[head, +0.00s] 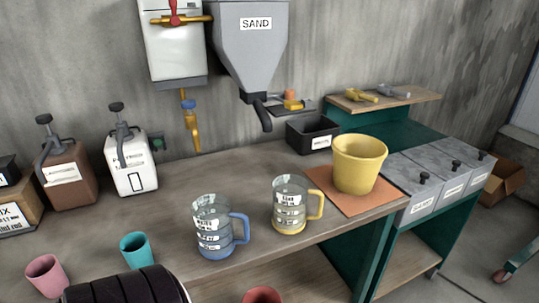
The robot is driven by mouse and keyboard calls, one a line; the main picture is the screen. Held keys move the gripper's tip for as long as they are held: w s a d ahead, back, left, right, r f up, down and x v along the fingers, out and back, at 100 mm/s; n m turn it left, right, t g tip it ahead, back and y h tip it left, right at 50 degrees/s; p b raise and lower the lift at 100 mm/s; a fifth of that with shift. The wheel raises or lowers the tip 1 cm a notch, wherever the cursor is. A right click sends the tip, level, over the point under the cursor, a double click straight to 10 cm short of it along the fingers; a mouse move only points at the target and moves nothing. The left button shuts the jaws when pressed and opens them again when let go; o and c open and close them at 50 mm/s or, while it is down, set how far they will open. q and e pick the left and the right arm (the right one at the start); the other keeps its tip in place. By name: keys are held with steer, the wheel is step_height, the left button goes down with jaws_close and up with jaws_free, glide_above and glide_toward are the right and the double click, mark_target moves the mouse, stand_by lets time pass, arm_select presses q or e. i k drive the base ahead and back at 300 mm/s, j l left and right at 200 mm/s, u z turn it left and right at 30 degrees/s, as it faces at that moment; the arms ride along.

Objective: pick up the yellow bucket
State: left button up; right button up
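The yellow bucket (358,163) stands upright on a square orange-brown mat (325,181) at the right part of the workbench. Its open top faces up and no gripper touches it. Neither my left nor my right gripper shows in the head view.
A measuring jug with a yellow handle (289,205) stands left of the bucket, and one with a blue handle (214,228) stands further left. A black bin (312,134) is behind the bucket. Grey lidded boxes (425,188) stand to its right. The sand hopper (250,45) hangs above the bench (165,210).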

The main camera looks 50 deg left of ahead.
mark_target(358, 159)
steer(key=u, duration=1.35)
